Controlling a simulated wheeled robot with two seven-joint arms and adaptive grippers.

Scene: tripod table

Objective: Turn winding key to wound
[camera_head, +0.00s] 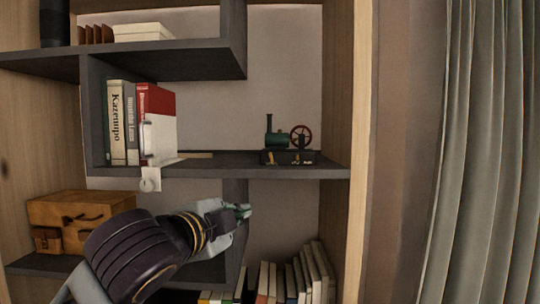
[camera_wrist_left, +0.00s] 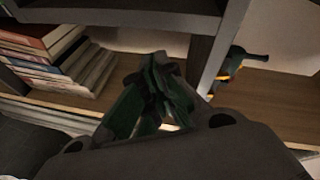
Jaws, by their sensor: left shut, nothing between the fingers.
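My left gripper (camera_head: 241,211) is shut and empty. It is in front of the shelf unit, below the middle shelf and left of the toy engine. In the left wrist view its dark green fingers (camera_wrist_left: 155,95) are together and touch nothing that I can make out. A small model steam engine (camera_head: 288,145), with a green boiler, thin chimney and red spoked wheel, stands on the right end of the middle shelf. I cannot make out for certain which part is the winding key.
The grey middle shelf (camera_head: 225,167) lies above my gripper. Upright books (camera_head: 118,122) stand at its left. A wooden box (camera_head: 75,214) and lower books (camera_head: 310,275) are below. A wooden side panel (camera_head: 360,130) and curtain (camera_head: 480,150) are at the right. The wrist view shows stacked books (camera_wrist_left: 50,55).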

